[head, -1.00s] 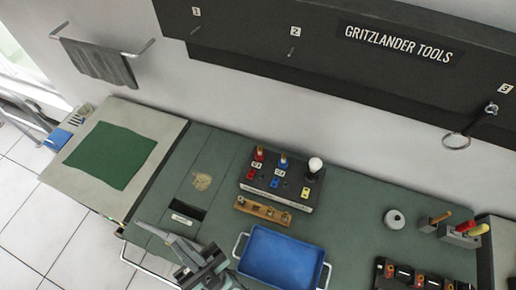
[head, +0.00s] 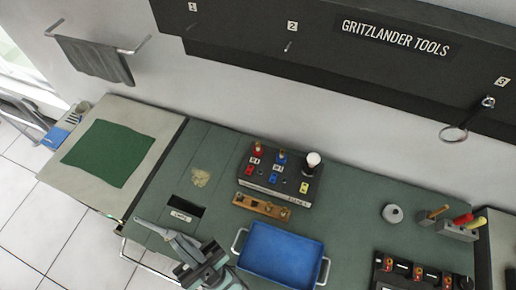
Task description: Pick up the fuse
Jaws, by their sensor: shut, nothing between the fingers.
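My gripper (head: 174,240) is low in the head view, at the front left of the green bench, with its fingers shut and nothing seen between them. It is to the left of the blue tray. No fuse can be made out for certain. A black holder (head: 391,282) at the lower right carries small pale pieces with orange parts, too small to tell, and the frame's bottom edge cuts it off. A wooden block (head: 262,207) with small metal parts lies behind the blue tray. My gripper is well apart from both.
A blue tray (head: 282,256) with side handles stands front centre. Behind it is a black box (head: 290,199) with coloured plugs and a white-topped knob. A round grey piece (head: 392,214) and a block of coloured handles (head: 457,231) are at right. The bench's left part is mostly clear.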

